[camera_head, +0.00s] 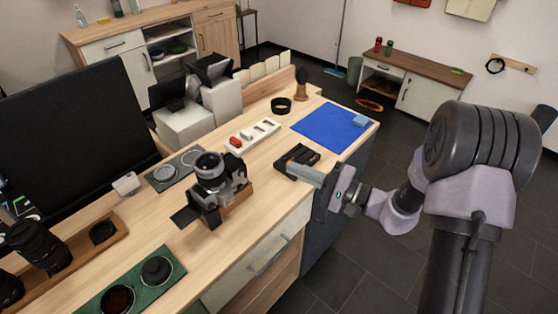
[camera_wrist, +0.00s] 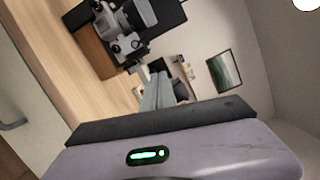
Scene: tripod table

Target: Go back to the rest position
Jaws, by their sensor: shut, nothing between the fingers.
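My gripper (camera_head: 292,168) reaches in from the right, over the front edge of the wooden desk (camera_head: 266,181). Its fingers are shut with nothing between them. In the head view they overlap a small black tray (camera_head: 311,152) and hide part of it; I cannot tell how far above it they are. In the wrist view the shut fingers (camera_wrist: 155,85) point up the picture. A camera (camera_head: 219,170) on a wooden stand sits to the left of the fingers, apart from them, and also shows in the wrist view (camera_wrist: 130,22).
A blue mat (camera_head: 325,128) lies at the desk's right end. A white holder (camera_head: 252,137), a dark monitor (camera_head: 70,128), lenses (camera_head: 38,245) and a green tray (camera_head: 136,284) crowd the desk. A low cabinet (camera_head: 412,84) stands behind. The floor right of the desk is clear.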

